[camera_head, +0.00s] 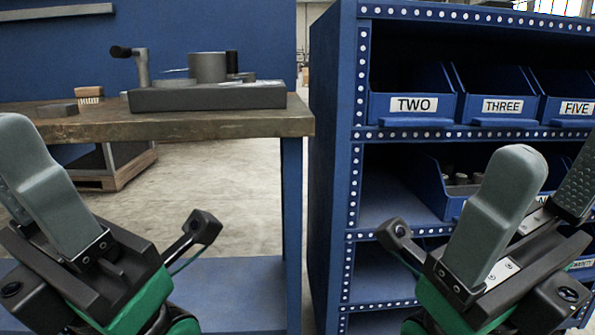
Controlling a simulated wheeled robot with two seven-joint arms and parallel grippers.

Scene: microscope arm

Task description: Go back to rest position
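My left gripper (14,150) is at the lower left, its fingers pointing up and to the left. One grey finger shows clearly; the other is mostly cut off by the picture's left edge, and the fingers look apart. My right gripper (552,165) is at the lower right in front of the shelf rack, pointing up and to the right. Its two fingers stand well apart with nothing between them. Both grippers are in the foreground, and I see no object held in either.
A workbench (190,126) at the left bears a dark grey device (208,97) with a round cylinder and a black-knobbed post. A blue shelf rack (335,130) at the right holds labelled bins such as TWO (412,107) and THREE (503,106). Open floor (228,185) shows beneath the bench.

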